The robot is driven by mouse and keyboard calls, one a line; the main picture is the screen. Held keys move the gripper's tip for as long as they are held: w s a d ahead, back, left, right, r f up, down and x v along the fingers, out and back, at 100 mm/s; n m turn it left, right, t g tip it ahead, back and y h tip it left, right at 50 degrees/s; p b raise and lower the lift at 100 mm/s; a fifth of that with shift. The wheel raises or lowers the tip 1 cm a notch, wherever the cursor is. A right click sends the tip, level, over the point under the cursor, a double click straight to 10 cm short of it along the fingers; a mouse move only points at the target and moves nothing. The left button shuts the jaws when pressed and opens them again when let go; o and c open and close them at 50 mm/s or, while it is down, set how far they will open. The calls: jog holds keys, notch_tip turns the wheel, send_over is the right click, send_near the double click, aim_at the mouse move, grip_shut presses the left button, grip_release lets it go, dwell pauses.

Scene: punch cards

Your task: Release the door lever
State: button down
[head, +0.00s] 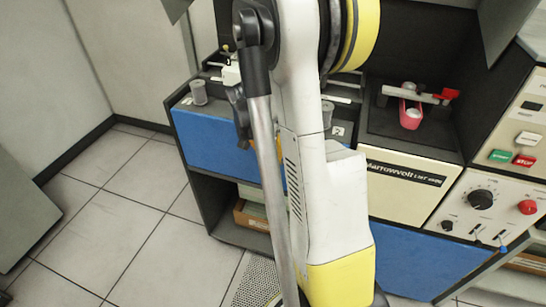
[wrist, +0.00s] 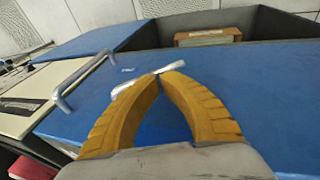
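In the wrist view, the yellow fingers of my gripper (wrist: 158,76) arch together and their tips meet over a blue panel (wrist: 235,100). No door lever can be clearly made out.
An open dark compartment holding a wooden box (wrist: 207,36) lies beyond the blue panel. In the head view, a control panel (head: 490,205) with knobs and buttons stands at the right, and a red container (head: 409,108) sits in a recess. The tiled floor (head: 135,215) at left is clear.

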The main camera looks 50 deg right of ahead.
jog(key=shift+s+d+f+b, duration=0.15)
jog(key=shift+s+f+b, duration=0.15)
jog(key=shift+f, duration=0.3)
jog(key=shift+s+d+f+b, duration=0.1)
jog(key=shift+s+f+b, duration=0.2)
jog(key=shift+f, duration=0.25)
jog(key=shift+s+d+f+b, duration=0.25)
jog(key=shift+s+f+b, duration=0.15)
jog(key=shift+s+f, duration=0.25)
jog(key=shift+s+f, duration=0.1)
jog(key=shift+s, duration=0.05)
